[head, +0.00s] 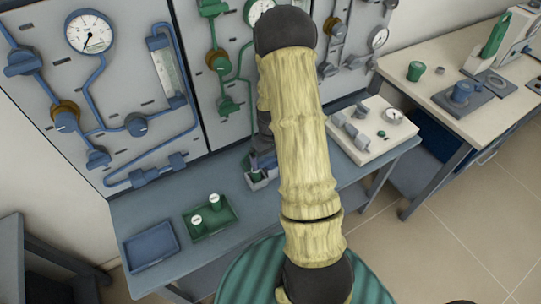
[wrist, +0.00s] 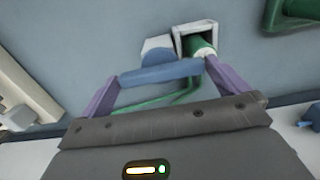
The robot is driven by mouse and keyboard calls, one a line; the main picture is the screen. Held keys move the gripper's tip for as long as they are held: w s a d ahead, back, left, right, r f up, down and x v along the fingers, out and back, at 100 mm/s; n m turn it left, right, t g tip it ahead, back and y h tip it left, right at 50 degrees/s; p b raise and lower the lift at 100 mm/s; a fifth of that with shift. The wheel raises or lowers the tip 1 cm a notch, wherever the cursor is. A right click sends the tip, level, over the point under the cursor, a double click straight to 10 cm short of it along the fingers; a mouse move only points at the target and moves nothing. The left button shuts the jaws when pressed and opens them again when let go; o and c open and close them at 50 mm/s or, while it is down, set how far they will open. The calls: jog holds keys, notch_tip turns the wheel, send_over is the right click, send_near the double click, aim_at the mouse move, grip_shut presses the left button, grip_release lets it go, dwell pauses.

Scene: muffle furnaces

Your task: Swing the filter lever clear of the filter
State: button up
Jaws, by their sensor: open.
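In the wrist view, the filter (wrist: 199,44) is a green cylinder with a pale end, seated in a square white frame. The filter lever (wrist: 160,73) is a blue bar with a grey-blue hub (wrist: 157,47) beside the frame. Its right end lies close to the filter's pale end; I cannot tell whether they touch. My gripper (wrist: 161,72) is open, with purple fingers at either end of the bar and the bar spanning the gap. Contact is not clear. In the head view, my arm hides most of this spot; the white frame (head: 257,180) shows partly.
A green tray (head: 210,217) with two green cylinders and an empty blue tray (head: 150,246) are on the bench. A white block with knobs (head: 375,130) is right of my arm. Panels with pipes and gauges (head: 90,32) stand behind. A thin green rod curves below the lever.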

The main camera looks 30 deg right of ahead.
jog(key=c, duration=0.6)
